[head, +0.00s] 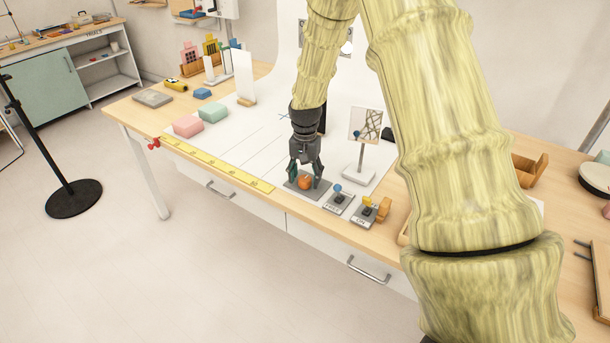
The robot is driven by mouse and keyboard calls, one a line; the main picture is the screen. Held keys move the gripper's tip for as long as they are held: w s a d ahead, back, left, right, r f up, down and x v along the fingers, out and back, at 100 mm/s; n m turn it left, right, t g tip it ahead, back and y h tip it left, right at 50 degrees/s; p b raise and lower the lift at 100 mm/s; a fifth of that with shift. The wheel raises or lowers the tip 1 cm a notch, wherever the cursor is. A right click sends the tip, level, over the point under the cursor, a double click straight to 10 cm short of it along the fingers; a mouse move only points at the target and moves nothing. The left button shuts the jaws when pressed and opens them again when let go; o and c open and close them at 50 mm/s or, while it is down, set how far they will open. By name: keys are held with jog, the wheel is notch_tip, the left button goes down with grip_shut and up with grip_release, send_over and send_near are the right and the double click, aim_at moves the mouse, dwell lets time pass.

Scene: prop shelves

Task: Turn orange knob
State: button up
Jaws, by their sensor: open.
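The orange knob (305,182) sits on a grey plate (293,189) near the front edge of the wooden table. My gripper (305,178) points down over it, with its fingers apart. One finger is on the left of the knob and one on the right. I cannot tell whether either finger touches the knob. The top of the knob is partly hidden by the gripper.
To the right are a plate with a blue knob (337,188) and one with a yellow handle (367,201). A small stand with a framed picture (364,126) rises behind them. A yellow ruler (215,164) lies along the front edge at left.

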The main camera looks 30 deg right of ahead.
jog(key=c, duration=1)
jog(key=shift+c, duration=0.2)
jog(key=shift+r+n+p, duration=0.1)
jog(key=shift+n+p, duration=0.2)
jog(key=shift+n, duration=0.1)
jog(key=shift+n+p, duration=0.45)
jog(key=shift+n, duration=0.15)
jog(key=shift+n+p, duration=0.8)
jog(key=shift+n, duration=0.4)
jog(key=n+p, duration=0.2)
jog(key=n, duration=0.3)
